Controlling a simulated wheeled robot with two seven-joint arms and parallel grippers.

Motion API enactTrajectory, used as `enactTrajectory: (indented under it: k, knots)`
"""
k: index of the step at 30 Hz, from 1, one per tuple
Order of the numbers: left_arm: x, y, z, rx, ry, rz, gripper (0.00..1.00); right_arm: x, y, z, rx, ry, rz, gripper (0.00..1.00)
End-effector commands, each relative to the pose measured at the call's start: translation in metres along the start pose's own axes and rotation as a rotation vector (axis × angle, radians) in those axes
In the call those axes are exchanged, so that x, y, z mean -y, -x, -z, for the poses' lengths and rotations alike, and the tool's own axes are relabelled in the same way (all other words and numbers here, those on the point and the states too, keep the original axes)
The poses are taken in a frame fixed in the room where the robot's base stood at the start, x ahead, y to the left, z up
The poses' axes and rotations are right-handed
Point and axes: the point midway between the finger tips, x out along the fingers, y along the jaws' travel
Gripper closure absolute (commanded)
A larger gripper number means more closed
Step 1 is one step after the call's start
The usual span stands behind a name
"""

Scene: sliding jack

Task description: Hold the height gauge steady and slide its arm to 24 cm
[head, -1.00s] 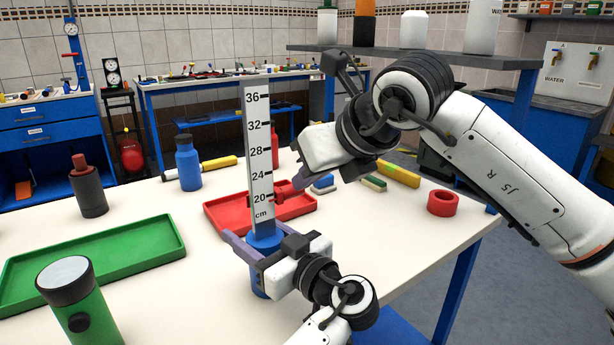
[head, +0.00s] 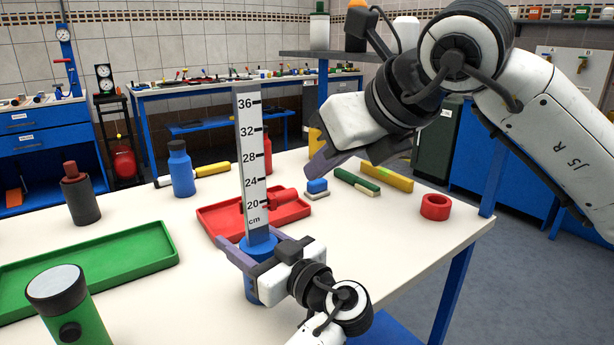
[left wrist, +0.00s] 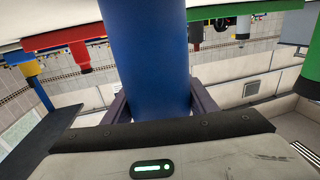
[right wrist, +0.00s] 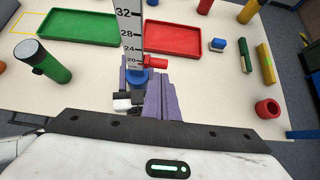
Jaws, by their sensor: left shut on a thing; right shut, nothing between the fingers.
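The height gauge has a white scale (head: 252,150) marked 20 to 36 cm, standing on a blue post (head: 258,243). In the head view it leans slightly. Its red arm (head: 284,198) sticks out to the right near the 20 mark; it also shows in the right wrist view (right wrist: 157,63). My left gripper (head: 248,246) is shut around the blue post, which fills the left wrist view (left wrist: 147,60) between the fingers. My right gripper (head: 316,168) is shut and empty, to the right of the scale and apart from it, higher than the red arm.
A red tray (head: 212,220) lies behind the gauge and a green tray (head: 100,255) to its left. A green cylinder (head: 62,305) stands front left, a blue bottle (head: 181,170) further back. A red ring (head: 436,206) and several blocks lie to the right.

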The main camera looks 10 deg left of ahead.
Motion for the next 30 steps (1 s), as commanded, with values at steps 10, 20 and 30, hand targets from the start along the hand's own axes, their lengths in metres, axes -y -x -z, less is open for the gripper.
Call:
enactTrajectory:
  k: [10,20,30]
  knots:
    - [0.0,0.0,0.0,0.001,0.0,0.0,0.81,-0.017,0.024,0.003,0.015,0.065,-0.077,1.0]
    - [0.0,0.0,0.0,0.001,0.0,0.0,0.81,-0.142,0.044,0.009,0.369,0.413,-0.647,1.0]
    - [0.0,0.0,0.0,0.001,0.0,0.0,0.81,-0.144,0.089,-0.027,0.951,0.261,-0.713,1.0]
